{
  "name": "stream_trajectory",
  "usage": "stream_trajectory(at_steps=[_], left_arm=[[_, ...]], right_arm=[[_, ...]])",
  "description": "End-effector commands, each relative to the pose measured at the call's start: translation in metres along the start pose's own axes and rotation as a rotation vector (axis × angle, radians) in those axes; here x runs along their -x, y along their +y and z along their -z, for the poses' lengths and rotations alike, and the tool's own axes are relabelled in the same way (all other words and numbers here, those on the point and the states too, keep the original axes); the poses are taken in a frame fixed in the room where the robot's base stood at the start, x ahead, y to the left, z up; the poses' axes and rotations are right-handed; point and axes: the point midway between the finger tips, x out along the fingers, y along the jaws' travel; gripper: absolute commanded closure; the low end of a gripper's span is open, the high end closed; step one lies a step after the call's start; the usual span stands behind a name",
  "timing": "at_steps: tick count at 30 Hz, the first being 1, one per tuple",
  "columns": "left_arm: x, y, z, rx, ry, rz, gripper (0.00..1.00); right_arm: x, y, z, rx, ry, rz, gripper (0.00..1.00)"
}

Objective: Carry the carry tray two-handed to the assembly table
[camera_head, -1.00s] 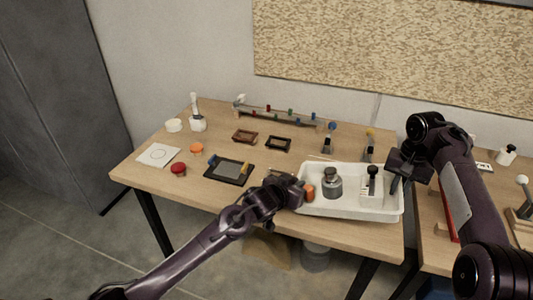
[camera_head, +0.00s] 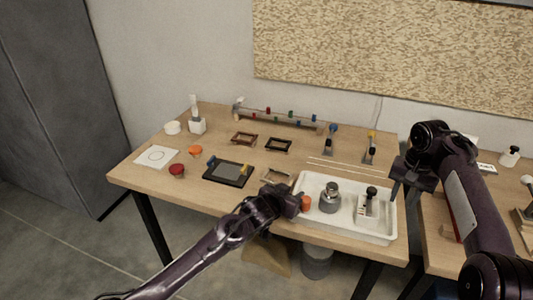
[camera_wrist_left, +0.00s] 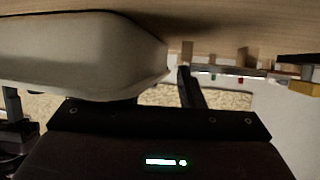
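The white carry tray (camera_head: 343,231) is at the front right of the wooden table in the head view, its right end nearer me. It holds a grey metal weight (camera_head: 329,199), a small orange item (camera_head: 305,203) and a white block with a black-knobbed tool (camera_head: 368,206). My left gripper (camera_head: 294,198) is at the tray's left end. In the left wrist view the tray (camera_wrist_left: 75,50) fills the upper left, beside a dark finger (camera_wrist_left: 190,88). My right gripper (camera_head: 398,188) is at the tray's right rim. Finger contact and opening are unclear for both.
Behind the tray lie thin white rods (camera_head: 345,165) and two small upright tools (camera_head: 330,140). A black tray (camera_head: 229,174), small frames (camera_head: 244,139) and red and orange knobs (camera_head: 177,170) stand to the left. A second table (camera_head: 430,222) adjoins at right.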

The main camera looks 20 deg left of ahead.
Motion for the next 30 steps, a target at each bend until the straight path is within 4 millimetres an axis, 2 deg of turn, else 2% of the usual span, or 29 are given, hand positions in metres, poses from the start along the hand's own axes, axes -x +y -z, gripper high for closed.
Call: stream_trajectory(at_steps=[5,8,21,26,30], left_arm=[[0.006,0.001,0.001,0.0,0.003,-0.002,0.66],[0.019,0.001,0.001,0.0,0.003,-0.003,0.66],[0.103,0.001,-0.001,-0.002,-0.001,-0.001,0.66],[0.117,0.0,-0.001,-0.002,-0.001,0.001,0.66],[0.121,0.001,0.0,-0.001,0.0,0.001,0.66]], right_arm=[[-0.002,-0.001,-0.001,0.004,-0.002,0.0,0.64],[-0.002,-0.001,-0.001,0.005,-0.003,0.001,0.64],[-0.003,-0.002,-0.002,0.006,-0.004,0.001,0.64],[-0.002,-0.002,-0.002,0.006,-0.004,0.001,0.64],[0.007,-0.003,-0.001,0.006,-0.002,0.003,0.64]])
